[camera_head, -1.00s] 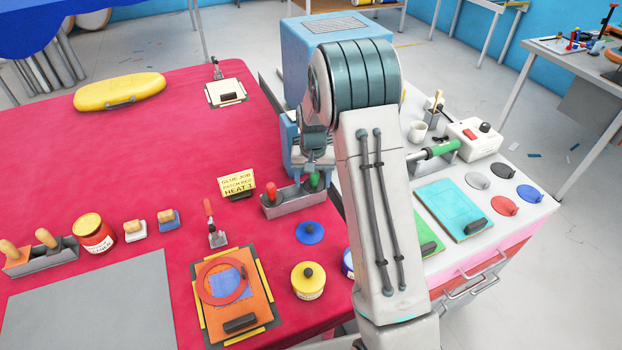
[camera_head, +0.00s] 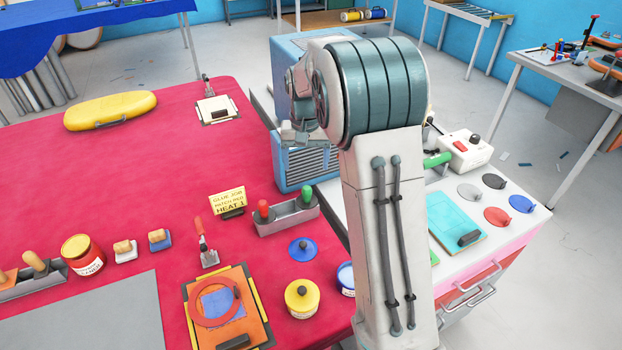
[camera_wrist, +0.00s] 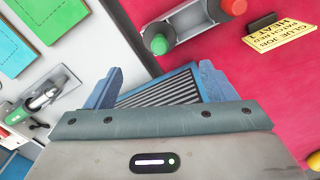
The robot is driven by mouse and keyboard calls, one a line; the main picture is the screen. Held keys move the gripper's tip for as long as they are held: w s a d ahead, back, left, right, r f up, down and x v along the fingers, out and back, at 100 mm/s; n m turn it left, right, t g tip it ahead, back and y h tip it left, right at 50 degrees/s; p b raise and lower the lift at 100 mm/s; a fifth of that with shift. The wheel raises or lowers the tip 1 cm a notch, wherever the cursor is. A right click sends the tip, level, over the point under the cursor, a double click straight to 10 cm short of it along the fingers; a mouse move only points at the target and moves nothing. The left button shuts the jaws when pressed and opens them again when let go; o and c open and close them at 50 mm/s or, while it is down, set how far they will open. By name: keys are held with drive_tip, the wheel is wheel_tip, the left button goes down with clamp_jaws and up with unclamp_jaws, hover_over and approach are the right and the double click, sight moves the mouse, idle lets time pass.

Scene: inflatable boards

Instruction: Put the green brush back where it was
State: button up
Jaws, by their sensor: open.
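The green brush (camera_head: 307,193) stands upright in the right end of a grey holder (camera_head: 288,221), with only its green handle top showing. A red-handled one (camera_head: 263,209) stands in the left end. In the wrist view the green brush (camera_wrist: 160,44) and the red one (camera_wrist: 235,7) are both in the holder (camera_wrist: 192,24), ahead of my gripper (camera_wrist: 156,82). My gripper's two blue fingers are apart with nothing between them, over a blue box's grille. My gripper is clear of the brush. The bristles are hidden inside the holder.
The blue box (camera_head: 306,168) stands behind the holder. A yellow sign (camera_head: 228,202) is left of it and a blue lid (camera_head: 302,249) in front. A white side bench (camera_head: 525,222) holds a teal board (camera_head: 457,222) and round lids. The red table's middle is clear.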

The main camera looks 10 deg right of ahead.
drive_tip(key=s+r+n+t, duration=0.1)
drive_tip(key=s+r, duration=0.2)
drive_tip(key=s, duration=1.1)
drive_tip(key=s+r+n+t, duration=0.1)
drive_tip(key=s+r+t, duration=0.1)
drive_tip(key=s, duration=1.3)
drive_tip(key=shift+r+n, duration=0.4)
drive_tip(key=shift+r, duration=0.3)
